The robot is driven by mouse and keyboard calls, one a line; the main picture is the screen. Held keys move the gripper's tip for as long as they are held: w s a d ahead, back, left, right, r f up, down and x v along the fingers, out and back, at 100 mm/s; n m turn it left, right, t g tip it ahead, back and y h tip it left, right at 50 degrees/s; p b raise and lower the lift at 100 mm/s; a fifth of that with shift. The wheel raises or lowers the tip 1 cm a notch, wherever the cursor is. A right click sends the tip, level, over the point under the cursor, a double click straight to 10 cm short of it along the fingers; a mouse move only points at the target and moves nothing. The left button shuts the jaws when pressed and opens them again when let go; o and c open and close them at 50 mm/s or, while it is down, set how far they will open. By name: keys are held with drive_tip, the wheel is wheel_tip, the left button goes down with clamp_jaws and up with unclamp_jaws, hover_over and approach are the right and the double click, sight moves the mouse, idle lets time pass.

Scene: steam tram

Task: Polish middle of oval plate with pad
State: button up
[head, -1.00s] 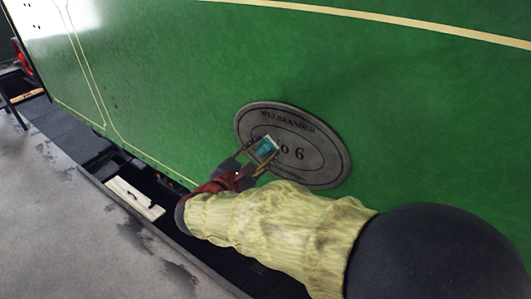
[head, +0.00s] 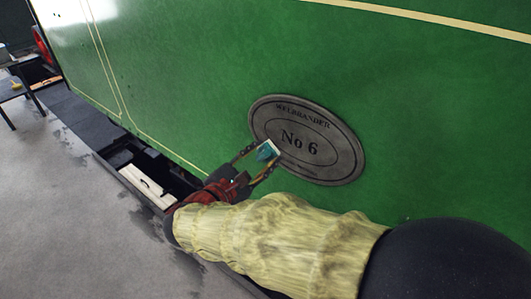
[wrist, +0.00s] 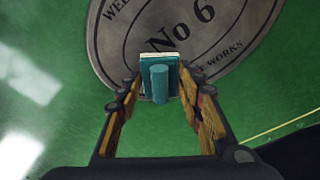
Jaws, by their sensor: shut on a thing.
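The oval plate (head: 325,160) is grey, with raised lettering and "No 6" at its middle, on the green tram side. It also fills the top of the wrist view (wrist: 232,60). My gripper (head: 265,160) is shut on the pad (head: 267,150), a teal block with a pale face. In the wrist view the pad (wrist: 160,82) sits between the two fingers by its round teal grip, pale face towards the plate. The pad overlaps the plate's lower-left edge in the head view, left of and below the lettering's middle. I cannot tell whether it touches the plate.
The green tram side (head: 200,90) surrounds the plate, flat and clear, with cream lining. A pale box-like piece (head: 146,187) lies in the dark gap below the tram. A small table (head: 14,85) stands on the grey platform at the far left.

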drive_tip(key=shift+s+a, duration=0.1)
drive_tip(key=shift+v, duration=1.35)
drive_tip(key=shift+a+f, duration=0.1)
drive_tip(key=shift+f, duration=0.05)
